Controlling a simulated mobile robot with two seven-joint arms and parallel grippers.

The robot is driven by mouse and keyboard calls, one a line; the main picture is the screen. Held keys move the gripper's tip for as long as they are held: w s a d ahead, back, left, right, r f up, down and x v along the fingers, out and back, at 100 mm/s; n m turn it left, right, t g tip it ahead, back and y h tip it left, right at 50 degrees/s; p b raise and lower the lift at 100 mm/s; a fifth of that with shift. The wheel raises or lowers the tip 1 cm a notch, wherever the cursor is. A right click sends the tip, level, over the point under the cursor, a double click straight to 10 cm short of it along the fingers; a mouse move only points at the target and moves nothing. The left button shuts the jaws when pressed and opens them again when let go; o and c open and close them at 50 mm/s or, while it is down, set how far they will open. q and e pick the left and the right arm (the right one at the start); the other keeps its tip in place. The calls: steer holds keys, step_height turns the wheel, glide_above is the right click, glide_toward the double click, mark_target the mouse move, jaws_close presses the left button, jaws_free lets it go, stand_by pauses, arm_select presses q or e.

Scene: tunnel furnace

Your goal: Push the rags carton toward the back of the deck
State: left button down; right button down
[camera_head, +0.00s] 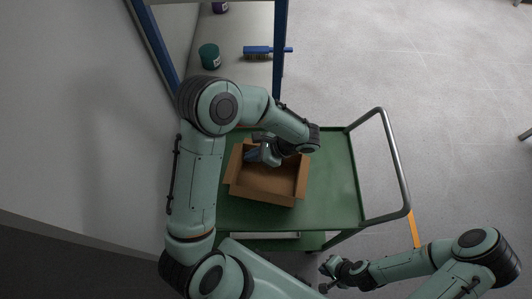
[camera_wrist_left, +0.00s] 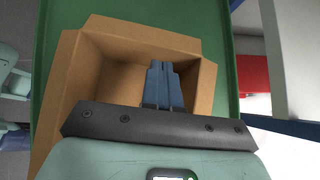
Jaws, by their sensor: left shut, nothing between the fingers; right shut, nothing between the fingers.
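The rags carton, an open brown cardboard box (camera_head: 272,184), stands on the green deck (camera_head: 335,175) of a cart. No rags show in it; its floor looks bare where visible. My left gripper (camera_head: 252,155) is shut and empty, over the carton's upper-left part in the head view. In the left wrist view its blue fingers (camera_wrist_left: 161,80) are together in front of the carton's inside, close to one wall (camera_wrist_left: 150,40); I cannot tell if they touch it. My right gripper (camera_head: 328,273) is shut and empty, off the cart's lower side, well apart from the carton.
The cart has a grey tubular handle (camera_head: 395,160) on the right. A blue-framed shelf (camera_head: 281,40) stands beyond the cart, holding a dark green tin (camera_head: 209,56) and a blue brush (camera_head: 266,50). A wall is at left. Green deck right of the carton is clear.

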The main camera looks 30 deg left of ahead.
arm_select(q)
steer(key=shift+s+a, duration=0.15)
steer(key=shift+a, duration=0.55)
arm_select(e)
steer(key=shift+w+r, duration=0.1)
steer(key=shift+w, duration=0.15)
